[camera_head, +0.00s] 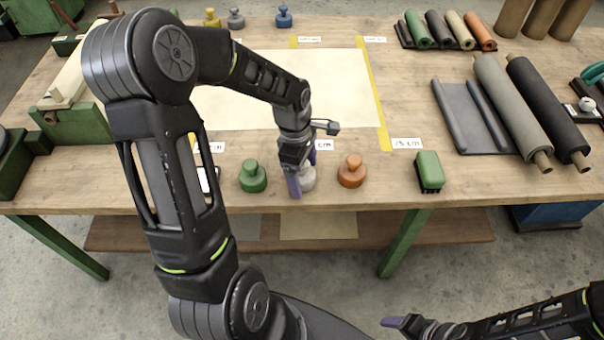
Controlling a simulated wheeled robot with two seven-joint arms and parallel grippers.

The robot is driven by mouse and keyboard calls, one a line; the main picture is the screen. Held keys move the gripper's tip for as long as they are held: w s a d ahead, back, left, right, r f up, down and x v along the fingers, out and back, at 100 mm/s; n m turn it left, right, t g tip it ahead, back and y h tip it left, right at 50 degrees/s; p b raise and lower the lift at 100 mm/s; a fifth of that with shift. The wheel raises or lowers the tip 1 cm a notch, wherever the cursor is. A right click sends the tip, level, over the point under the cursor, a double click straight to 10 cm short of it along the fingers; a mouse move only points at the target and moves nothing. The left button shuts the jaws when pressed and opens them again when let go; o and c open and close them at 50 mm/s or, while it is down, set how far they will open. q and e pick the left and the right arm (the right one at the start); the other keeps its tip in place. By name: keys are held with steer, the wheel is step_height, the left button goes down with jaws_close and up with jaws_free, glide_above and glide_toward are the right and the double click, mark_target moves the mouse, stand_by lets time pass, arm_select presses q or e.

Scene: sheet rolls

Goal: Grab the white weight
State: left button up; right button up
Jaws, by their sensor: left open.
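The white weight (308,181) stands near the front edge of the table, between a green weight (253,177) and an orange weight (352,172). My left gripper (303,172) points down at it with its purple fingers apart. One finger is at the near left of the weight and the other at its far right. The gripper hides the weight's upper part, and I cannot tell whether the fingers touch it. My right gripper (393,322) is low in front of the table, far from the weight; its finger opening does not show clearly.
A cream sheet (340,85) with yellow strips lies behind the weights. A green brush-like block (429,172) is at the right front. Large rolls (512,110) lie farther right. Yellow (211,18), grey (236,19) and blue (284,17) weights stand at the back.

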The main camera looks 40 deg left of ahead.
arm_select(q)
steer(key=shift+c, duration=0.3)
jaws_close()
stand_by(0.8)
